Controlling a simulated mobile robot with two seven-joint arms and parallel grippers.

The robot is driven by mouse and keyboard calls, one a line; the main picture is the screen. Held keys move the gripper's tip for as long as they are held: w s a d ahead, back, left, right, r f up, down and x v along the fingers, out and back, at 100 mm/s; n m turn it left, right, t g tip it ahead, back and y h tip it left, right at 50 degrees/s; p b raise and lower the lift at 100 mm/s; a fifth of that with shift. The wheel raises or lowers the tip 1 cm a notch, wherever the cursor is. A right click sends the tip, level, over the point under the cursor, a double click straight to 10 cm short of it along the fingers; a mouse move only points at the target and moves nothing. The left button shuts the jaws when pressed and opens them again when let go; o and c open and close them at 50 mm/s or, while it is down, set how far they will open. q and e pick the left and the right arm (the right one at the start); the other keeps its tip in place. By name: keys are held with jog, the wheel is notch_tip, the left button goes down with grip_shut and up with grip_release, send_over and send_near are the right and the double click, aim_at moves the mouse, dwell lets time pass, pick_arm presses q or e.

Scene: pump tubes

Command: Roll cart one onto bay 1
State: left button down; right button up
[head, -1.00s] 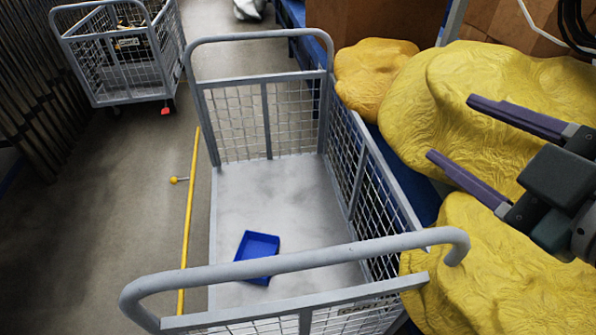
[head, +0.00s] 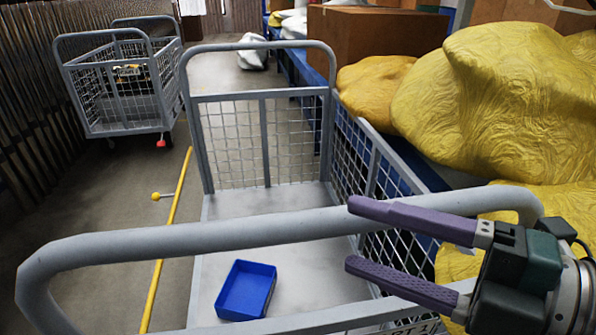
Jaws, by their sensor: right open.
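A grey mesh-sided cart (head: 265,95) stands right in front of me, with a blue tray (head: 246,290) on its bed. Its near handle bar (head: 200,243) crosses the view. A label on its near side is partly cut off, so I cannot read its number for certain. My right gripper (head: 352,235) is open at the right part of this handle. Its upper purple finger overlaps the bar and its lower finger shows below it. I cannot tell whether they touch the bar. My left gripper is not in view. No bay marked 1 is readable.
A second mesh cart (head: 118,88) stands at the far left. A yellow line (head: 168,232) and a yellow ball-ended piece (head: 157,196) are on the floor left of the near cart. Yellow sacks (head: 480,95) and a brown box (head: 375,45) line the right.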

aim_at(338, 231)
jog(key=x, duration=0.6)
grip_shut()
dwell(0.4)
dwell(0.9)
